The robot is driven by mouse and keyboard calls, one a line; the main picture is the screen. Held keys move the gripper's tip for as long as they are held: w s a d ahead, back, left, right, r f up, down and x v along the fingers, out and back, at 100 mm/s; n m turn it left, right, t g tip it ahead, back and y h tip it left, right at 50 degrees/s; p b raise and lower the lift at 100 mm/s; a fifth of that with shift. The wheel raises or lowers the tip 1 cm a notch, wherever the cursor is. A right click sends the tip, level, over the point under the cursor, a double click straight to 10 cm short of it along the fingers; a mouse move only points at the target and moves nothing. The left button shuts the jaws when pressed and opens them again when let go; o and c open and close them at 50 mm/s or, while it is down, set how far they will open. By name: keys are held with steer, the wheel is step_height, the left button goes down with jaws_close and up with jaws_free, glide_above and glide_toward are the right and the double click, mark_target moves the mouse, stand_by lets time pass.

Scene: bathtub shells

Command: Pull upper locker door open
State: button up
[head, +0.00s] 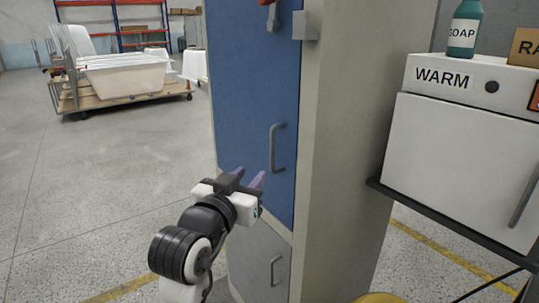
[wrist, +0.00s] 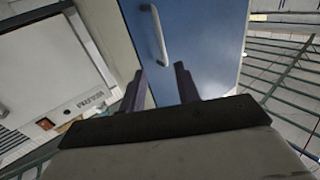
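The upper locker door (head: 244,80) is blue and looks closed in its grey frame. Its grey bar handle (head: 276,148) stands upright near the door's right edge. In the wrist view the handle (wrist: 156,34) shows ahead of the fingertips on the blue door (wrist: 205,35). My gripper (head: 250,176) is open and empty, its two purple fingers apart. It is below and left of the handle in the head view and does not appear to touch it. The fingers also show in the wrist view (wrist: 161,80).
The lower locker door (head: 262,258) is grey with its own handle (head: 274,270). A red latch-like part (head: 272,14) sits high on the blue door. A white warmer cabinet (head: 455,160) stands to the right, a soap bottle (head: 464,30) on top. Open floor (head: 110,180) lies left.

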mark_target(272, 150)
steer(key=p+x, duration=0.2)
steer(key=x, duration=1.1)
steer(key=shift+w+a, duration=0.1)
steer(key=shift+w, duration=0.05)
jaws_close()
